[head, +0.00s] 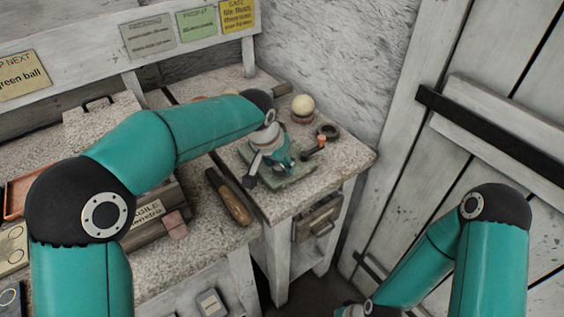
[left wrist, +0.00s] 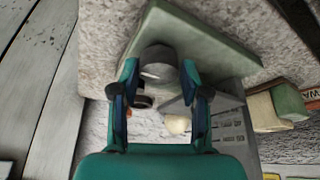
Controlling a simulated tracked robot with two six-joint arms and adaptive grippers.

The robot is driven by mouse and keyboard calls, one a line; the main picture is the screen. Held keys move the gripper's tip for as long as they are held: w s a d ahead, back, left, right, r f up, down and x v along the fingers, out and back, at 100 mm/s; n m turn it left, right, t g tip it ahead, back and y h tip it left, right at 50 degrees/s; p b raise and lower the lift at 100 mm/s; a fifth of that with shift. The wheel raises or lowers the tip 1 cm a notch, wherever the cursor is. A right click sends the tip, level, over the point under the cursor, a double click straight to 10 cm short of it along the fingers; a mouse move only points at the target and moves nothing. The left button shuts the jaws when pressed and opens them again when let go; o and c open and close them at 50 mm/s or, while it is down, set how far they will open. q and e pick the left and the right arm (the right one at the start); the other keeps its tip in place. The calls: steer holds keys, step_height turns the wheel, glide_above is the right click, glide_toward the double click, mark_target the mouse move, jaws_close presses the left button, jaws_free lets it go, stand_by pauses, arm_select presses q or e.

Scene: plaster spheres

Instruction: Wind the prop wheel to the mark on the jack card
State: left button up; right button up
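My left gripper (head: 272,166) is over a green plate (head: 298,178) on the near right bench top. In the left wrist view, the two fingers (left wrist: 160,70) stand on either side of a grey rounded knob (left wrist: 158,62), close to its sides. I cannot tell whether they press on it. The green plate (left wrist: 205,42) lies under the knob. In the head view the gripper hides most of the mechanism on the plate, and I cannot make out a wheel mark. The small writing on the wall cards is not readable. My right gripper is out of view.
A pale ball (head: 302,104) sits on a reddish stand behind the plate, near a dark ring (head: 328,131). A wooden-handled tool (head: 235,205) lies left of the plate. Notice cards, one green (head: 197,23) and one yellow (head: 237,15), hang on the back rail.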

arm_select(q)
steer(key=shift+o, duration=1.2)
steer(key=v, duration=0.7)
steer(key=shift+s+r, duration=0.2)
steer(key=shift+r, duration=0.1)
